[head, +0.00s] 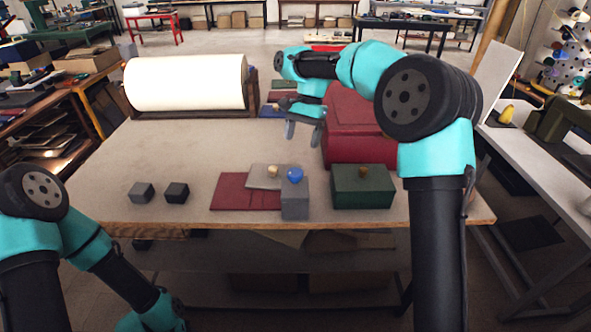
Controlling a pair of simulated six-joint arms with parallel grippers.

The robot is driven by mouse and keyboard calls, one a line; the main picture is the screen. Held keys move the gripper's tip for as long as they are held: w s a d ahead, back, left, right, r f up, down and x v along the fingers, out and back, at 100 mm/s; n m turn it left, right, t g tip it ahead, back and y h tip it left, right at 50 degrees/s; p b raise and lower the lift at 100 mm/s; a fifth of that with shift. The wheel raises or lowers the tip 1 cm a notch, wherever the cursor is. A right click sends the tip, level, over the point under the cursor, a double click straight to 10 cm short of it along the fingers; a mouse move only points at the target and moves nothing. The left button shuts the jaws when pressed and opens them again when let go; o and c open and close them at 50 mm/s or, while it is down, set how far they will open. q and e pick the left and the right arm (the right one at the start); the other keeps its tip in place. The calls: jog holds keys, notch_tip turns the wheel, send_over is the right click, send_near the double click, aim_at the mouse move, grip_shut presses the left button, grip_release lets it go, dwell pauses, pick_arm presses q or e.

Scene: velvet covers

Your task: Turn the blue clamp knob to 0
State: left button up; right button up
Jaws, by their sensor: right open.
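The blue clamp knob (295,175) sits on top of a grey block (295,203) near the front middle of the table. Any marks or numbers around the knob are too small to read, so its setting cannot be told. My right gripper (304,134) is above and behind the knob, pointing down, with its fingers apart and nothing between them. It is clear of the knob. My left arm comes in at the lower left and runs below the table edge; its gripper is out of the picture.
A dark green box (362,188) with a brass knob stands right of the grey block. Dark red covers (232,192) and a grey board (262,183) lie to its left. A white roll (185,82) and red case (355,130) stand behind.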

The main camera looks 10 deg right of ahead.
aim_at(295, 172)
jog(key=x, duration=1)
jog(key=c, duration=0.9)
